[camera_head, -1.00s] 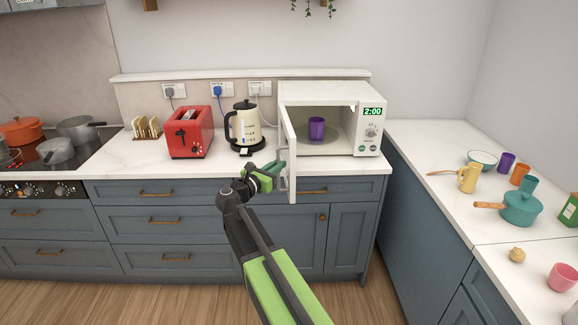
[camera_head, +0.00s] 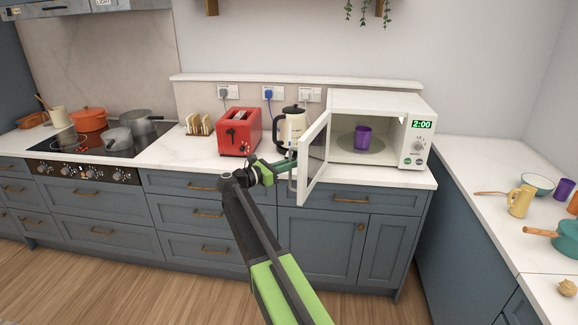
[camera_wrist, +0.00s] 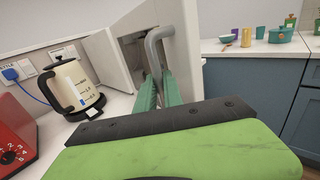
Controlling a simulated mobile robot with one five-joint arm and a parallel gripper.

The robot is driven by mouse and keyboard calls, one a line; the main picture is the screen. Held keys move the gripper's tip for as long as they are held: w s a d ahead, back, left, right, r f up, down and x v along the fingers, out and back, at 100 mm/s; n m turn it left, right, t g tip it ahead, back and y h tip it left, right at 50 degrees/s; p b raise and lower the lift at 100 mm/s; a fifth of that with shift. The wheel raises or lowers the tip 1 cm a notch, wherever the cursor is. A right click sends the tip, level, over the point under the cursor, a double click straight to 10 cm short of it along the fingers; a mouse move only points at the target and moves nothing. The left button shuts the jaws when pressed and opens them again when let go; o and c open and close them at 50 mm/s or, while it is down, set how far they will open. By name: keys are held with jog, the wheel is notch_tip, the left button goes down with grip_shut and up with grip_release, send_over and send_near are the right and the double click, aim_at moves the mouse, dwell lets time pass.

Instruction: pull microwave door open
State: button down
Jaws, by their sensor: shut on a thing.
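The white microwave (camera_head: 382,108) stands on the counter with its door (camera_head: 313,155) swung wide open toward me and to the left. A purple cup (camera_head: 363,137) is inside on the turntable. My gripper (camera_head: 285,163) is at the door's free edge. In the wrist view, my gripper's green fingers (camera_wrist: 160,92) are shut on the grey door handle (camera_wrist: 155,50). The lower part of the handle is hidden by the fingers. The door (camera_wrist: 180,40) shows behind the handle in the wrist view.
A cream kettle (camera_head: 291,128) stands close behind the door's left side, and a red toaster (camera_head: 239,131) is left of it. Drawers and cupboards (camera_head: 335,240) lie below the counter. The right counter (camera_head: 470,165) holds cups and pots.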

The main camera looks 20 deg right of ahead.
jog(key=shift+d+r, duration=0.1)
jog(key=shift+d, duration=0.1)
jog(key=c, duration=1.9)
grip_release()
jog(key=shift+o, duration=0.8)
jog(key=shift+w+d, duration=0.1)
jog(key=shift+d, duration=0.05)
jog(key=v, duration=1.7)
jog(key=shift+a, duration=0.35)
